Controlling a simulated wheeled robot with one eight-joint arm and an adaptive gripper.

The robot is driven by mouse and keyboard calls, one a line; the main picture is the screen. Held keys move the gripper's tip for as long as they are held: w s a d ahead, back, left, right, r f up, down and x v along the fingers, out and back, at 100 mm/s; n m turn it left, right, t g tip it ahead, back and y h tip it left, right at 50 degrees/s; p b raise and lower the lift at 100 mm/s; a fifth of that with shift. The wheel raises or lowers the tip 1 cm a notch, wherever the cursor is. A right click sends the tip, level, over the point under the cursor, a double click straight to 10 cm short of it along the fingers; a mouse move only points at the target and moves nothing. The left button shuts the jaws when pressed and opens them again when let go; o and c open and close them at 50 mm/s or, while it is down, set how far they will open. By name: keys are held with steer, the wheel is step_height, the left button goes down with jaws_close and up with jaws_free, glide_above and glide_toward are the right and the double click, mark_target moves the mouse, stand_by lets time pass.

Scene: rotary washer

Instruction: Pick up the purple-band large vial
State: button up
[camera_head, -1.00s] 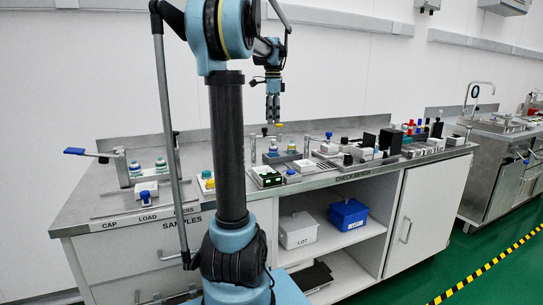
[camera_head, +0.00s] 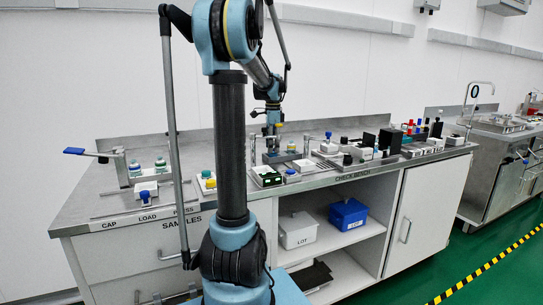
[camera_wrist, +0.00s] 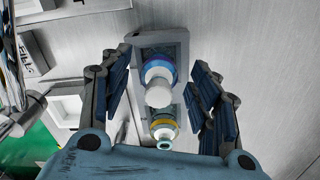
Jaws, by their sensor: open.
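In the wrist view a vial with a white cap and a blue-to-purple band (camera_wrist: 159,72) stands in a grey holder (camera_wrist: 146,40). My gripper (camera_wrist: 159,62) is open, with one finger on each side of this vial and visible gaps to both. A second vial with a yellow band (camera_wrist: 163,126) stands in line with it, closer to my palm in the picture. In the head view my gripper (camera_head: 272,140) points down at the bench, low over the holder area. It hides most of the vials there, so I cannot make out the purple band in that view.
Another vial with a yellow top (camera_head: 208,180) stands at the bench's front left. A press with a blue-handled lever (camera_head: 75,151) is at the far left. A dark device with green lights (camera_head: 267,177) and several small fixtures sit close to my gripper.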

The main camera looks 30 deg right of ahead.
steer(key=shift+f, duration=0.4)
steer(key=c, duration=1.2)
